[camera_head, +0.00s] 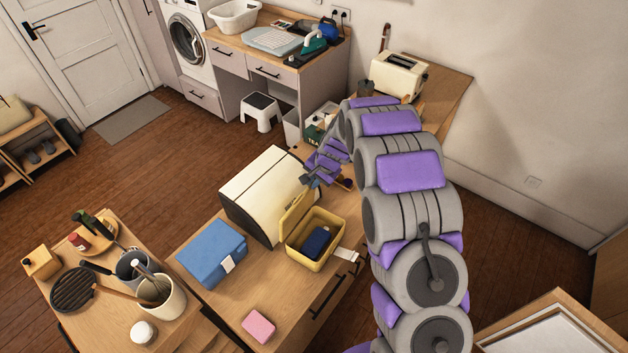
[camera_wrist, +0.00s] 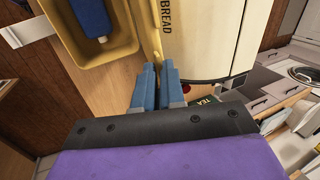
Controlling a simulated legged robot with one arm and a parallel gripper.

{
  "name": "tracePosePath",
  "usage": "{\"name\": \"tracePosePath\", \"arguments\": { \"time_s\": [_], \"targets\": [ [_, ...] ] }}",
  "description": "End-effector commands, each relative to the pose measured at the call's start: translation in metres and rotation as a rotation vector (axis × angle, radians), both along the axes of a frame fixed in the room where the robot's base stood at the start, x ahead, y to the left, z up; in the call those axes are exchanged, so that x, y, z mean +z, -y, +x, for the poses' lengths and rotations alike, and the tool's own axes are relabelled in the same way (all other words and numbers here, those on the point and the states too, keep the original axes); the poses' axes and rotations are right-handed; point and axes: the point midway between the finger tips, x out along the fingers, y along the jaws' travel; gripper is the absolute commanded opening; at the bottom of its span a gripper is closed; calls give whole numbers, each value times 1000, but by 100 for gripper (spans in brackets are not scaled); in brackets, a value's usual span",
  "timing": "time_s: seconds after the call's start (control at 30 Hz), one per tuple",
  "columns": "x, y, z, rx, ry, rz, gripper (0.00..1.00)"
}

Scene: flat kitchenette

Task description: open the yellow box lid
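The yellow box (camera_head: 318,262) stands on the wooden counter with its lid (camera_head: 296,214) raised, tilted back towards the bread bin. A dark blue item (camera_head: 316,242) lies inside the box. In the wrist view the box (camera_wrist: 100,50) is at the upper left, with the blue item (camera_wrist: 92,18) in it, and the lid (camera_wrist: 148,25) shows as a narrow strip beside the bread bin. My gripper (camera_head: 308,181) is just behind the raised lid. Its blue fingers (camera_wrist: 158,66) are close together near the lid's edge, with nothing visible held between them.
The cream bread bin (camera_head: 268,195) stands right beside the lid. A closed blue box (camera_head: 212,254) and a pink sponge (camera_head: 258,326) are on the same counter. A tea box (camera_head: 318,128) and a toaster (camera_head: 398,75) stand further back. The counter front is mostly clear.

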Motion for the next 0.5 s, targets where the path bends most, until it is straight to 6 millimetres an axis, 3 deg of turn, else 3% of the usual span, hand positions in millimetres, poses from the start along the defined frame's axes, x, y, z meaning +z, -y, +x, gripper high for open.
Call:
{"name": "tracePosePath", "arguments": {
  "time_s": [0.2, 0.5],
  "targets": [
    [0, 0, -1, 0, 1, 0, 31],
    [3, 1, -1, -1, 3, 1, 31]
  ]
}}
